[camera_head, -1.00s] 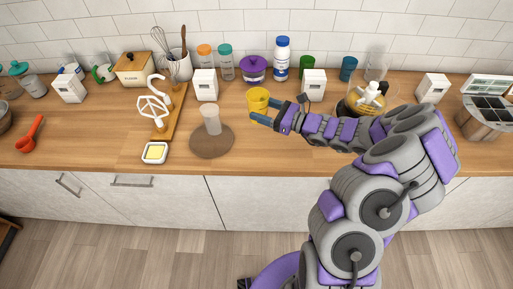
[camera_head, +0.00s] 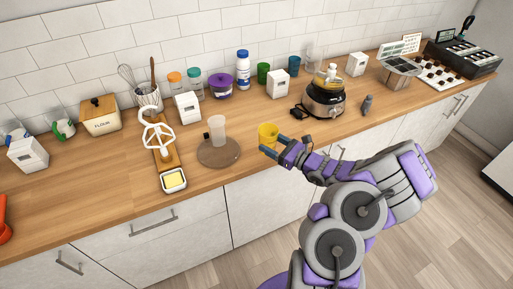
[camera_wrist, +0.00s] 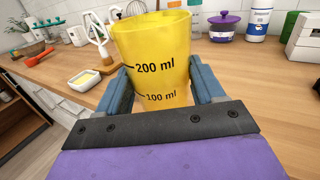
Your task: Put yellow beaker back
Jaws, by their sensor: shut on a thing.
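The yellow beaker (camera_head: 268,134) is upright in my gripper (camera_head: 272,147), close to the front part of the wooden counter. In the wrist view the yellow beaker (camera_wrist: 155,62) shows its 200 ml and 100 ml marks, and the two blue fingers of my gripper (camera_wrist: 162,92) press on its sides. A clear beaker (camera_head: 217,130) stands on a round brown board (camera_head: 219,153) to the left of my gripper. A green cup (camera_head: 263,73) and a blue cup (camera_head: 294,66) stand at the back near the wall.
White boxes (camera_head: 188,107) and jars line the back. Some counter behind the yellow beaker is bare.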

